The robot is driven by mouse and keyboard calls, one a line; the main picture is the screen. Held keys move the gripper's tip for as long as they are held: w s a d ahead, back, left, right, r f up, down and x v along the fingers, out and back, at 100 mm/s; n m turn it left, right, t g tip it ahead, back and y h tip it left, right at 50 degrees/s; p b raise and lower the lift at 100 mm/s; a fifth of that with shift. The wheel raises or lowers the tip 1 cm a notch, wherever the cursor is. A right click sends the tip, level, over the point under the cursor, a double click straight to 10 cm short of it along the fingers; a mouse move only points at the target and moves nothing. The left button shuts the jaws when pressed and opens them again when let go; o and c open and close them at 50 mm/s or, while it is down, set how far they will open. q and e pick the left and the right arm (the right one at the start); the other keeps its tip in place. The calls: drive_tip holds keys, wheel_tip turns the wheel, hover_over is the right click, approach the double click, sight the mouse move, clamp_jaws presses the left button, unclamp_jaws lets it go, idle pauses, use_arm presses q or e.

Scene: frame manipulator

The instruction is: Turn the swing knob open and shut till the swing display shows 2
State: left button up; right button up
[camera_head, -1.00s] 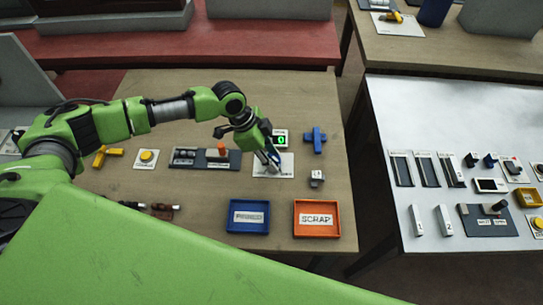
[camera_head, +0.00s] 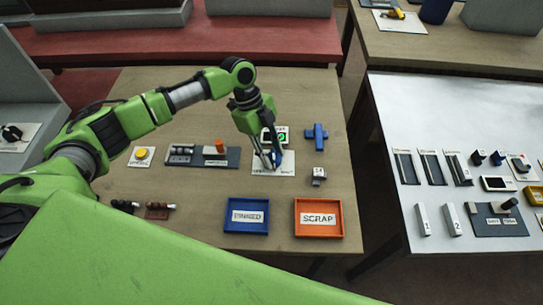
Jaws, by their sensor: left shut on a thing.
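The swing knob (camera_head: 277,157) is a small blue piece on a white plate (camera_head: 260,170) in the middle of the wooden table. My left gripper (camera_head: 272,163) points down over the plate and is shut on the knob, hiding much of it. The swing display (camera_head: 283,136), a dark box with a green digit, stands just behind the plate. The gripper covers part of it, so I cannot read the digit surely. My right gripper is not in view.
A blue cross-shaped piece (camera_head: 317,136) and a small grey block (camera_head: 318,176) lie to the right. A grey fixture with an orange block (camera_head: 216,147) and a yellow button (camera_head: 142,153) are to the left. A blue tray (camera_head: 247,230) and an orange SCRAP tray (camera_head: 318,232) lie in front.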

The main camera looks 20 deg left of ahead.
use_arm(q)
drive_tip(key=m+g+b, duration=0.1)
drive_tip(key=m, duration=0.1)
drive_tip(key=m+g+y+b, duration=0.1)
drive_tip(key=m+b, duration=0.1)
drive_tip(key=m, duration=0.1)
drive_tip(key=shift+w+d+f+m, duration=0.1)
drive_tip(key=shift+w+d+m, duration=0.1)
drive_tip(key=shift+m, duration=0.1)
drive_tip(key=m+y+b, duration=0.1)
drive_tip(key=m, duration=0.2)
drive_tip(key=shift+g, duration=0.3)
drive_tip(key=shift+m+y+b, duration=0.5)
drive_tip(key=shift+m+b, duration=0.1)
drive_tip(key=shift+m, duration=0.7)
drive_tip(key=o, duration=1.1)
drive_tip(key=shift+r, duration=0.25)
drive_tip(key=v, duration=1.1)
drive_tip(key=shift+w+r, duration=0.3)
drive_tip(key=shift+w, duration=0.05)
